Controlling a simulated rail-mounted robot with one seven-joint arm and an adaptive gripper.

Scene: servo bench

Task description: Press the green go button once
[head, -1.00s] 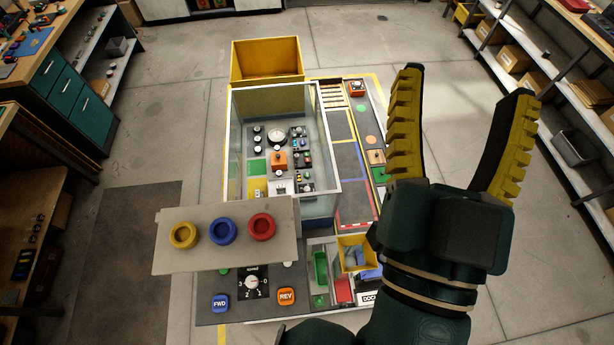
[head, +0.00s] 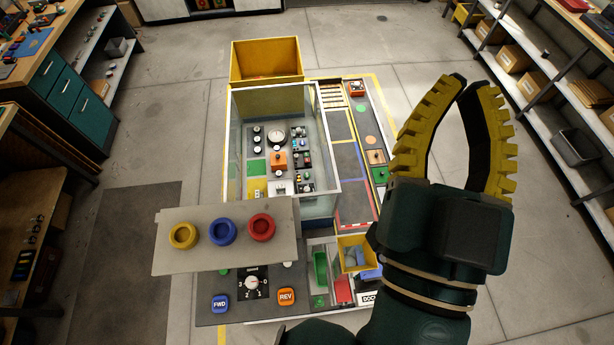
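My gripper (head: 468,82) is raised at the right, above the floor beside the bench. Its two yellow-ribbed fingers curve inward with their tips brought together, and nothing shows between them. A small green round part (head: 224,271) shows on the dark front panel (head: 206,317), partly hidden by the grey raised plate. I cannot read a go label on either, so I cannot tell which is the go button. My gripper touches neither.
The grey plate (head: 165,260) carries yellow, blue and red rings. Behind it stands a clear-walled case (head: 320,212) with controls inside. FWD (head: 220,303) and REV (head: 286,297) buttons flank a dial (head: 252,282). A yellow bin (head: 356,253) is near my arm. Floor at right is clear.

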